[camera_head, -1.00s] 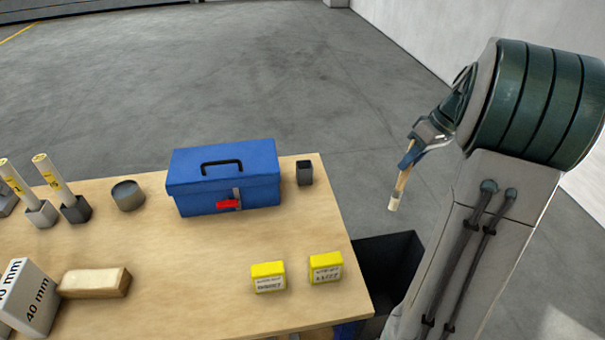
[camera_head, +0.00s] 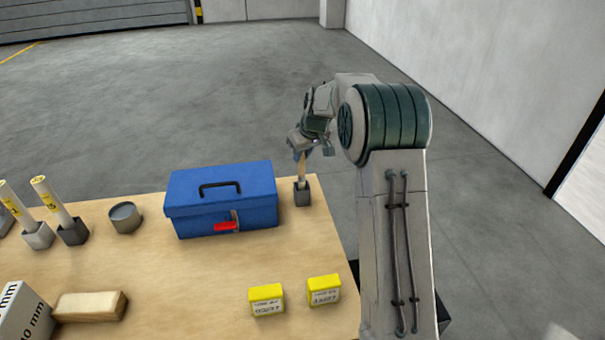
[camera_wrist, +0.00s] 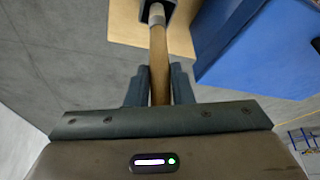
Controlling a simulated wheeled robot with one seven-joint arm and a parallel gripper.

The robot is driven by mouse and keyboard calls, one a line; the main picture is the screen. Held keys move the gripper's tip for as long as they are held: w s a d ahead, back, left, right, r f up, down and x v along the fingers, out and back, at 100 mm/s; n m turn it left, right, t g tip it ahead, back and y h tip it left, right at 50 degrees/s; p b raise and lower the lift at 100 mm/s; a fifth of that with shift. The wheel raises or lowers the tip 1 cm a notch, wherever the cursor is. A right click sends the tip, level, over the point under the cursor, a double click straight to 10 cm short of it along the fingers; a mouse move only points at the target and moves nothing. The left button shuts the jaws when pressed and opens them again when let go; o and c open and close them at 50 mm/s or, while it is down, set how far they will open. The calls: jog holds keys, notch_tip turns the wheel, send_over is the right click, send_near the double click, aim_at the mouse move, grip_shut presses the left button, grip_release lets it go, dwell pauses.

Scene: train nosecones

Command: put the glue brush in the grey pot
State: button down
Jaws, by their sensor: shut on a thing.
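The glue brush (camera_head: 301,168) is a thin wooden stick with a pale lower end. My gripper (camera_head: 304,148) is shut on its upper part and holds it nearly upright, pale end down. The wrist view shows the brush handle (camera_wrist: 159,65) between the two fingers (camera_wrist: 159,88). A small square dark-grey pot (camera_head: 302,195) stands at the table's far right corner, directly under the brush. The brush's lower end is at the pot's mouth; how deep it reaches is hidden. The pot also shows at the wrist view's top edge (camera_wrist: 143,18).
A blue toolbox (camera_head: 222,200) with a red latch stands close left of the pot. A round grey tin (camera_head: 125,218) stands farther left. Two yellow boxes (camera_head: 266,300) lie near the front. The table (camera_head: 200,265) is clear in the middle.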

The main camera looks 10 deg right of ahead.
aim_at(304, 165)
notch_tip(304, 165, down, 5)
jog(key=shift+r+p, duration=0.2)
jog(key=shift+p, duration=0.35)
jog(key=shift+f+b, duration=0.35)
jog(key=shift+f, duration=0.15)
jog(key=c, duration=1.3)
grip_release()
jog(key=shift+r, duration=0.1)
jog(key=shift+r, duration=0.15)
